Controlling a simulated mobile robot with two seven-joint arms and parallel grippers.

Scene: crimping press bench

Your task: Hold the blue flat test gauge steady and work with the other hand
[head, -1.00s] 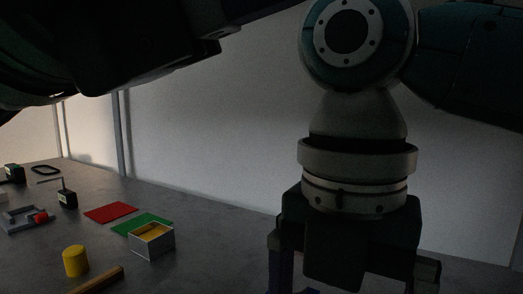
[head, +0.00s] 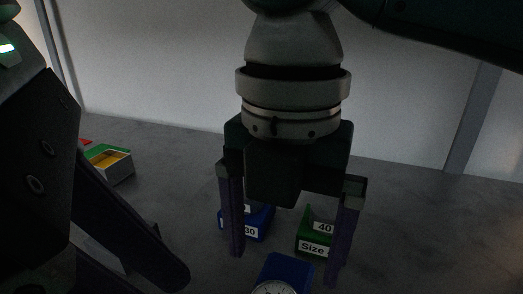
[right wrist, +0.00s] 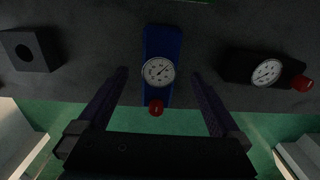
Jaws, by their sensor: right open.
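The blue flat test gauge (right wrist: 161,43) lies on the grey bench in the right wrist view, with a white round dial and a red knob at its lower end. In the head view its blue body (head: 288,267) and part of its dial show at the bottom edge. My right gripper (head: 285,264) points down over it, open. In the right wrist view the fingers (right wrist: 159,75) stand on either side of the gauge, with gaps on both sides. My left gripper (head: 150,250) shows partly as a dark shape at the left; its jaw opening cannot be made out.
Behind the gauge stand a blue block labelled 30 (head: 257,225) and a green block labelled Size 40 (head: 314,246). A black gauge with a red knob (right wrist: 240,65) and a dark block with a hole (right wrist: 46,57) flank it. An open box (head: 117,171) stands far left.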

